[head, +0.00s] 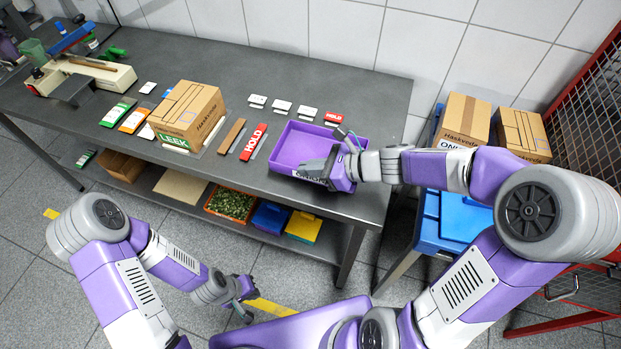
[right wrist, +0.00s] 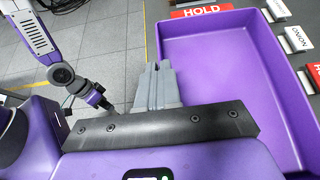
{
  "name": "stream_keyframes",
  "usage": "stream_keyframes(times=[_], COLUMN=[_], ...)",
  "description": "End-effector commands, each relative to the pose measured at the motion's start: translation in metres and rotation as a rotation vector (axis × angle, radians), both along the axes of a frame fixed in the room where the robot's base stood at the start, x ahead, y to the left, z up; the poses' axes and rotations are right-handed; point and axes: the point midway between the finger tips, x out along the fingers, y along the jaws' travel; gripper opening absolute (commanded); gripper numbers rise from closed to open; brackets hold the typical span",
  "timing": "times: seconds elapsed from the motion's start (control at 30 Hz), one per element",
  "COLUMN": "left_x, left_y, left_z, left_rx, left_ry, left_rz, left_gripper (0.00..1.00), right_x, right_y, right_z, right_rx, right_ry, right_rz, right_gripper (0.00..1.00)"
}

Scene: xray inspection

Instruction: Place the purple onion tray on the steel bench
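The purple onion tray (head: 292,146) is at the right end of the grey steel bench (head: 372,95), level and empty inside. It seems to rest on the top, but its underside is hidden. In the right wrist view the tray (right wrist: 235,70) fills the right side. My right gripper (head: 322,170) is at its near wall. The right fingers (right wrist: 158,72) are close together, with the tray's rim running between their tips. My left gripper (head: 243,302) hangs low in front of the bench, away from the tray. Its finger opening is too small to judge.
A red HOLD sign (head: 254,142) and a LEEK box (head: 188,115) stand left of the tray. Small label cards (head: 281,106) and another red sign (head: 333,117) lie behind it. A blue stand (head: 450,220) and cardboard boxes (head: 466,118) are to the right.

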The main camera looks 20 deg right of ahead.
Motion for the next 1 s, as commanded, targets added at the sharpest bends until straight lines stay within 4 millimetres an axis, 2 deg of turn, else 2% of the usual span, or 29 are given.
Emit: stream_keyframes(times=[0.3, 0.77, 0.8, 0.93, 1.0], left_x=[0.000, 0.001, 0.001, 0.001, 0.001], left_y=[0.000, 0.000, 0.000, 0.000, 0.000], left_z=[-0.028, -0.032, -0.031, -0.031, -0.031], left_rx=[0.000, 0.000, 0.000, 0.000, 0.000], left_ry=[-0.001, -0.001, -0.001, -0.001, -0.001], left_rz=[0.000, 0.000, -0.001, 0.000, 0.000], left_gripper=[0.00, 0.00, 0.00, 0.00, 0.00], right_x=[0.000, 0.000, 0.000, 0.000, 0.000], right_y=[0.000, 0.000, 0.000, 0.000, 0.000], right_z=[-0.048, -0.054, -0.054, -0.053, -0.053], right_rx=[0.001, 0.000, 0.000, 0.000, 0.000], right_ry=[0.001, -0.002, 0.000, 0.000, 0.000], right_rz=[-0.001, 0.000, 0.000, 0.000, 0.000], right_gripper=[0.00, 0.00, 0.08, 0.28, 0.29])
